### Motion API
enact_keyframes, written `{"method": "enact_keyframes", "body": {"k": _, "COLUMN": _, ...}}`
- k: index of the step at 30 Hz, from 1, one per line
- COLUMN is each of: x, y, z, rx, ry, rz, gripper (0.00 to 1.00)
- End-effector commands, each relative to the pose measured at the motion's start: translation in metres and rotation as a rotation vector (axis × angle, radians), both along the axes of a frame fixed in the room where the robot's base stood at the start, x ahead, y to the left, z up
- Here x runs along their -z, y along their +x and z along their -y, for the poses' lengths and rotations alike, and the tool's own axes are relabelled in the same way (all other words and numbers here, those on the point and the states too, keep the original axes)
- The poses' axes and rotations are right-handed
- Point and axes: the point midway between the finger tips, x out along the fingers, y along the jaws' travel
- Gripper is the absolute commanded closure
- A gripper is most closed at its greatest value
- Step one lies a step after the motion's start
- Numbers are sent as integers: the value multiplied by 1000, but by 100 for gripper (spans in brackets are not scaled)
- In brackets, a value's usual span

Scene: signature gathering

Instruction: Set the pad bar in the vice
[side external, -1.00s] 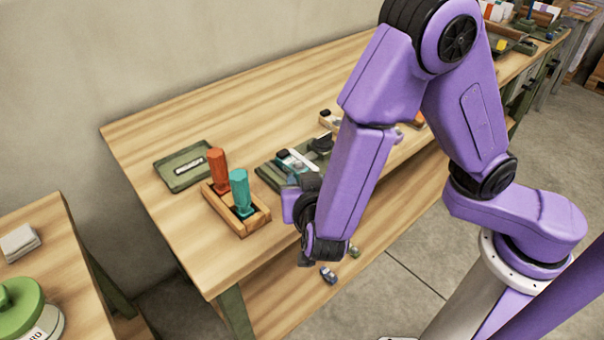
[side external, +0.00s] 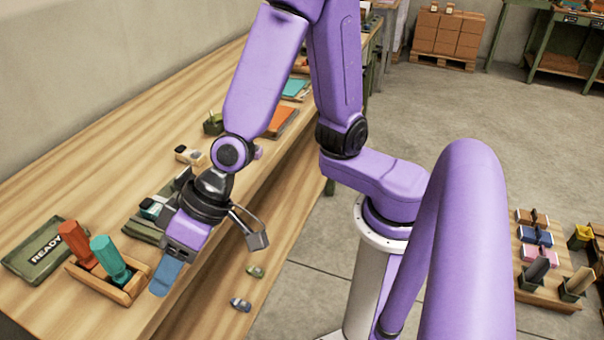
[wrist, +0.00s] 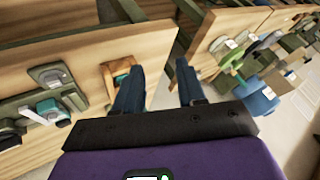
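My gripper (side external: 167,277) is over the front edge of the bench, close to the right end of the wooden holder. In the wrist view my gripper (wrist: 160,82) has its two dark blue fingers apart, with nothing between them. A dark green fixture (side external: 143,230) with a teal and white part lies on the bench behind my gripper, partly hidden by my arm. It may be the vice, but I cannot tell for sure. It seems to show at the left of the wrist view (wrist: 70,98). I cannot make out the pad bar with certainty.
The wooden holder (side external: 128,290) carries an orange-handled tool (side external: 77,244) and a teal-handled tool (side external: 108,257). A green tray marked READY (side external: 35,262) lies left of it. Two small objects (side external: 241,304) lie below the bench top. The bench's left back area is clear.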

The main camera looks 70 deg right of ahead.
Motion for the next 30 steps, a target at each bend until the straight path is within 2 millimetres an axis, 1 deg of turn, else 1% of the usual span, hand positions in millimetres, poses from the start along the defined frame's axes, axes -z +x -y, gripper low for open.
{"method": "enact_keyframes", "body": {"k": 1, "x": -7, "y": -16, "z": 11, "rx": -94, "ry": -9, "rz": -23, "gripper": 60}}
{"method": "enact_keyframes", "body": {"k": 2, "x": -10, "y": -26, "z": 19, "rx": -156, "ry": -25, "rz": -38, "gripper": 60}}
{"method": "enact_keyframes", "body": {"k": 3, "x": -12, "y": -41, "z": 31, "rx": -235, "ry": -52, "rz": -56, "gripper": 60}}
{"method": "enact_keyframes", "body": {"k": 5, "x": -15, "y": -61, "z": 53, "rx": -348, "ry": -106, "rz": -77, "gripper": 60}}
{"method": "enact_keyframes", "body": {"k": 6, "x": -16, "y": -72, "z": 70, "rx": -417, "ry": -149, "rz": -85, "gripper": 60}}
{"method": "enact_keyframes", "body": {"k": 8, "x": -18, "y": -88, "z": 98, "rx": -511, "ry": -225, "rz": -96, "gripper": 60}}
{"method": "enact_keyframes", "body": {"k": 9, "x": -18, "y": -96, "z": 118, "rx": -566, "ry": -282, "rz": -101, "gripper": 60}}
{"method": "enact_keyframes", "body": {"k": 11, "x": -19, "y": -106, "z": 147, "rx": -633, "ry": -368, "rz": -103, "gripper": 60}}
{"method": "enact_keyframes", "body": {"k": 12, "x": -20, "y": -110, "z": 165, "rx": -667, "ry": -426, "rz": -103, "gripper": 60}}
{"method": "enact_keyframes", "body": {"k": 15, "x": -22, "y": -117, "z": 203, "rx": -724, "ry": -550, "rz": -100, "gripper": 60}}
{"method": "enact_keyframes", "body": {"k": 16, "x": -23, "y": -118, "z": 212, "rx": -735, "ry": -580, "rz": -100, "gripper": 60}}
{"method": "enact_keyframes", "body": {"k": 18, "x": -24, "y": -119, "z": 227, "rx": -750, "ry": -634, "rz": -99, "gripper": 60}}
{"method": "enact_keyframes", "body": {"k": 21, "x": -26, "y": -119, "z": 238, "rx": -760, "ry": -674, "rz": -97, "gripper": 60}}
{"method": "enact_keyframes", "body": {"k": 30, "x": -26, "y": -119, "z": 240, "rx": -762, "ry": -681, "rz": -97, "gripper": 60}}
